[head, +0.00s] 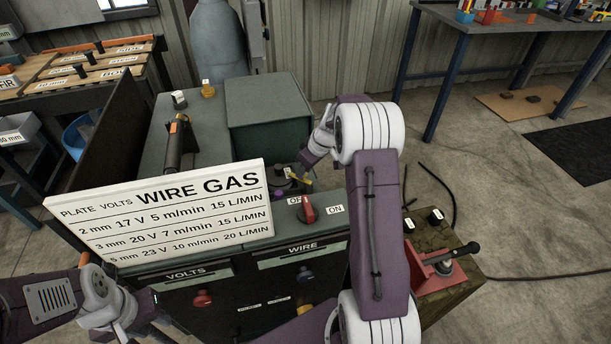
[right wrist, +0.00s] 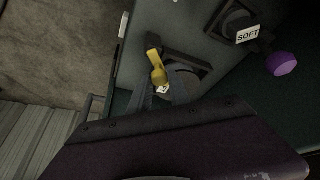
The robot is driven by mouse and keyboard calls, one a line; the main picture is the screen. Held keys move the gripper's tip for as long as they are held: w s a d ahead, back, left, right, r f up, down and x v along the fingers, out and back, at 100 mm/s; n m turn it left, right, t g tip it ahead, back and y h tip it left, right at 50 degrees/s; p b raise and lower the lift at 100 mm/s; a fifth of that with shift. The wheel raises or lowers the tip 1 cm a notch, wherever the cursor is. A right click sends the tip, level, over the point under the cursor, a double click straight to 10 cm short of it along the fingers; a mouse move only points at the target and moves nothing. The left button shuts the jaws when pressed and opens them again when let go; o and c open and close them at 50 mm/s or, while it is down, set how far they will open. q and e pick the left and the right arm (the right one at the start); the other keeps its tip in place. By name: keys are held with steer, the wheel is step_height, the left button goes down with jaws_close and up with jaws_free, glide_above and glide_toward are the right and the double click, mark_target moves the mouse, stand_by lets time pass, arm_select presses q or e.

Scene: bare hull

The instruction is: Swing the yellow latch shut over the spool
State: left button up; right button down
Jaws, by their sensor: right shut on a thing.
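The yellow latch (head: 300,178) shows as a small piece beside my right gripper (head: 307,171), at the back of the grey machine's top. In the right wrist view the yellow latch (right wrist: 157,68) stands out at the fingertips of my right gripper (right wrist: 164,90), which is shut on it. I cannot make out the spool clearly; dark round parts (head: 279,176) lie beside the latch, partly behind the sign and my arm. My left gripper (head: 150,306) is low at the left, below the sign, and its fingers are too unclear to read.
A white WIRE GAS sign (head: 165,215) stands in front of the machine's left part. A green-grey box (head: 267,115) rises behind the latch. A purple knob (right wrist: 281,64) and a SOFT label (right wrist: 248,34) are nearby. A red switch (head: 306,209) sits in front.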

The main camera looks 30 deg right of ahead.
steer(key=shift+s+f+n+b, duration=0.1)
steer(key=shift+n+b, duration=0.2)
steer(key=shift+n, duration=0.5)
steer(key=shift+a+g+y, duration=0.1)
steer(key=shift+g+y, duration=0.2)
steer(key=c, duration=1.2)
jaws_free()
steer(key=shift+c, duration=0.2)
steer(key=p+v, duration=0.2)
steer(key=v, duration=0.7)
steer(key=shift+s, duration=0.1)
